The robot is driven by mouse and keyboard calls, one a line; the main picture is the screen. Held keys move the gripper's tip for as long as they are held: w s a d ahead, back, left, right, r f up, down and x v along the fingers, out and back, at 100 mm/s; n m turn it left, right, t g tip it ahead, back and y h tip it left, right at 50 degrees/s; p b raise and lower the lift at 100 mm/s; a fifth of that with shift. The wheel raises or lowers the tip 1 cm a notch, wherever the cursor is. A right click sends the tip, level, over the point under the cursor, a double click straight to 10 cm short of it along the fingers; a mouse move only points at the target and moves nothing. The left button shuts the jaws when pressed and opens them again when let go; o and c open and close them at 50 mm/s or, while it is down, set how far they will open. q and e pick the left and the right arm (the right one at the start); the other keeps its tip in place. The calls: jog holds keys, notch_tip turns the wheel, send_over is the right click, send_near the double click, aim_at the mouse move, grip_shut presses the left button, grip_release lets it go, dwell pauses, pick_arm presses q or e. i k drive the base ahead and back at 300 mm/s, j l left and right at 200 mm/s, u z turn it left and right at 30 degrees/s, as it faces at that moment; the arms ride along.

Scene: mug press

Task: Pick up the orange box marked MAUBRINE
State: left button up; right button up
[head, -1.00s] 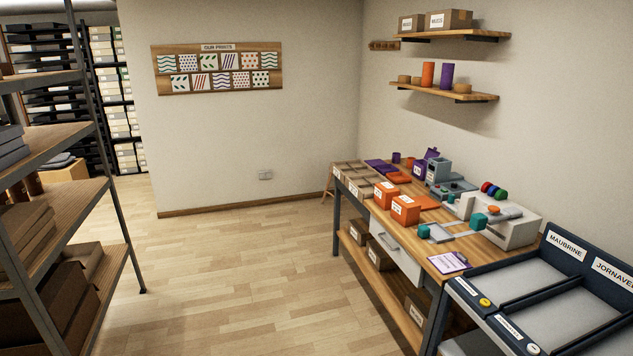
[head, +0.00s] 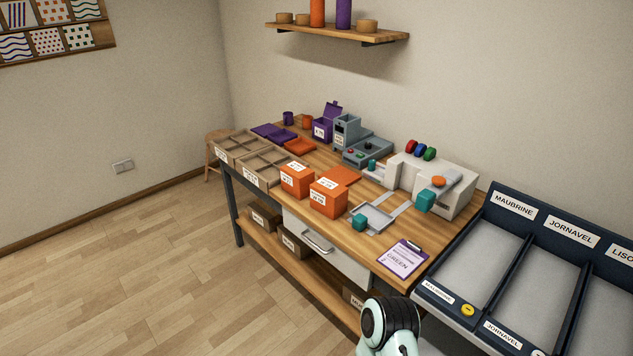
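Two closed orange boxes stand side by side near the front edge of the wooden workbench in the head view. One orange box (head: 297,181) is on the left and the other orange box (head: 328,198) is on the right, slightly nearer. Both carry white labels, too small to read, so I cannot tell which one is marked MAUBRINE. A dark and pale-green part of one of my arms shows at the bottom, right of centre. Neither gripper's fingers are in view.
A navy sorting rack (head: 512,204) with a MAUBRINE lane stands right of the bench. A grey-white press (head: 440,180), a purple clipboard (head: 403,257) and divided wooden trays (head: 268,166) are on the bench. Open floor (head: 130,270) lies left of it.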

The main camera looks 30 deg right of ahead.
aim_at(328, 196)
jog(key=i+j+z, duration=0.1)
jog(key=i+z, duration=0.25)
jog(key=i+j+z, duration=0.3)
jog(key=i, duration=0.15)
jog(key=i+j+z, duration=0.2)
jog(key=i+z, duration=0.15)
jog(key=i, duration=0.05)
